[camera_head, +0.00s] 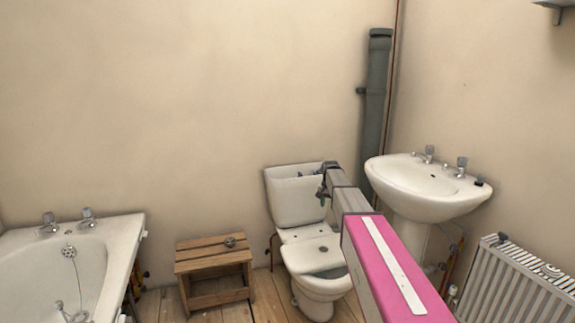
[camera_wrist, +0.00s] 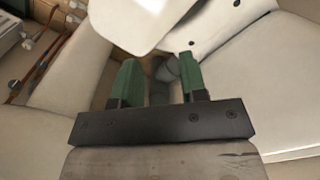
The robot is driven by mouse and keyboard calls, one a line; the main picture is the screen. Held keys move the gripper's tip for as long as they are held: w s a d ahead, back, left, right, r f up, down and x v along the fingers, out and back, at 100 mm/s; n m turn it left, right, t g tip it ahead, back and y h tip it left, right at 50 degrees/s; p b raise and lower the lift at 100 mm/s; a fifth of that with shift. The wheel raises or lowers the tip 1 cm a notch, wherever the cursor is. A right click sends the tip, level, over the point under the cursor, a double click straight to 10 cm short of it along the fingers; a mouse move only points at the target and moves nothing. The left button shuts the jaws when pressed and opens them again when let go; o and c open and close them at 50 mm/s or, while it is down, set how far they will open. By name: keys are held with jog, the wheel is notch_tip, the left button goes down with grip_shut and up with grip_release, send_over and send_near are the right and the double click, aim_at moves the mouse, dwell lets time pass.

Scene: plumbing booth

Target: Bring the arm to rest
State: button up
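My arm (camera_head: 385,262) reaches from the lower right toward the toilet's cistern. My gripper (camera_head: 325,180) is at the right edge of the cistern in the head view, small and partly hard to make out. In the wrist view my gripper (camera_wrist: 157,68) shows two green fingers standing well apart. A grey rounded part (camera_wrist: 166,68) shows between them, seemingly beyond the fingertips. I see nothing clearly gripped.
The white toilet (camera_head: 297,202) stands against the back wall, with its cistern top open. The washbasin (camera_head: 425,185) is close on the right, with a radiator (camera_head: 515,285) in front. A wooden step stool (camera_head: 212,255) and bathtub (camera_head: 75,265) are left.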

jog(key=s+f+n, duration=0.1)
jog(key=s+f, duration=0.2)
jog(key=s, duration=0.9)
jog(key=s+f+n, duration=0.2)
jog(key=s+f, duration=0.2)
jog(key=s, duration=0.9)
jog(key=s+f+n, duration=0.1)
jog(key=s+f, duration=0.3)
jog(key=s, duration=0.8)
jog(key=shift+s+f+n, duration=0.2)
jog(key=shift+s+n, duration=0.1)
jog(key=shift+s, duration=0.1)
